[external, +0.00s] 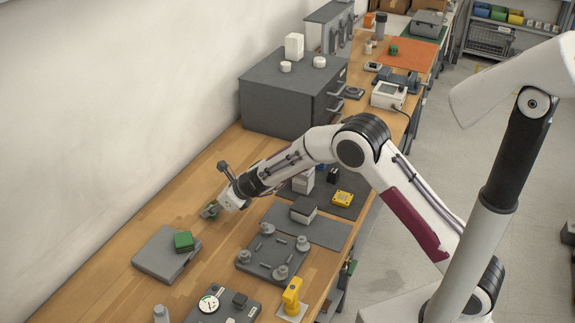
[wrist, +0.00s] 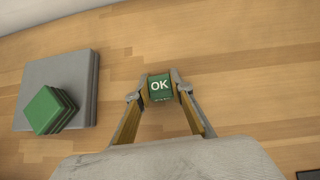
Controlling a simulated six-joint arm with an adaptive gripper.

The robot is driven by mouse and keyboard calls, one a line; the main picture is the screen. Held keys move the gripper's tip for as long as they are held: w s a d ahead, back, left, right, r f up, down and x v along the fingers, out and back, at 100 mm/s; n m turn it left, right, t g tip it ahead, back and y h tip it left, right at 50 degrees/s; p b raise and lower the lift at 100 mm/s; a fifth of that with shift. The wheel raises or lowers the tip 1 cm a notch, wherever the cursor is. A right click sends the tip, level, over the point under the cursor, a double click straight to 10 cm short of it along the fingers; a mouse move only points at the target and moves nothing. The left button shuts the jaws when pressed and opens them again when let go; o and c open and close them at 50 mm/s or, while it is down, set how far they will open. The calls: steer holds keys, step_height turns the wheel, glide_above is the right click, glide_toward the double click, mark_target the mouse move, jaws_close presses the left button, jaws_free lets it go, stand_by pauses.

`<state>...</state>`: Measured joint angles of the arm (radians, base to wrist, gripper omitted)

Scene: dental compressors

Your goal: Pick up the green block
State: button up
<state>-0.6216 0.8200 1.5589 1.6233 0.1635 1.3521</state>
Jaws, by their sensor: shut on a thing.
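In the wrist view, a small green block (wrist: 160,88) with white "OK" lettering sits between the two fingertips of my gripper (wrist: 160,87). The fingers are shut on its sides. In the external view my gripper (external: 211,210) is over the wooden bench, to the right of a grey plate; the held block is hard to make out there. I cannot tell for sure whether the block touches the bench or is held above it.
A stack of green pieces (external: 184,241) lies on the grey plate (external: 154,256), also seen in the wrist view (wrist: 85,66). A dark tray with knobs (external: 270,259) and a yellow tool (external: 291,293) are nearby. A grey cabinet (external: 280,95) stands behind. Bare wood surrounds the gripper.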

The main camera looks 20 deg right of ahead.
steer(key=shift+r, duration=0.2)
steer(key=shift+r, duration=4.8)
steer(key=s+a+r+n+g+y, duration=0.1)
steer(key=s+a+n, duration=0.1)
steer(key=s+a, duration=0.7)
step_height(320, 180, up, 2)
steer(key=n+g, duration=0.1)
steer(key=n, duration=0.1)
glide_above(163, 262)
steer(key=shift+r, duration=0.15)
steer(key=shift+f, duration=2.95)
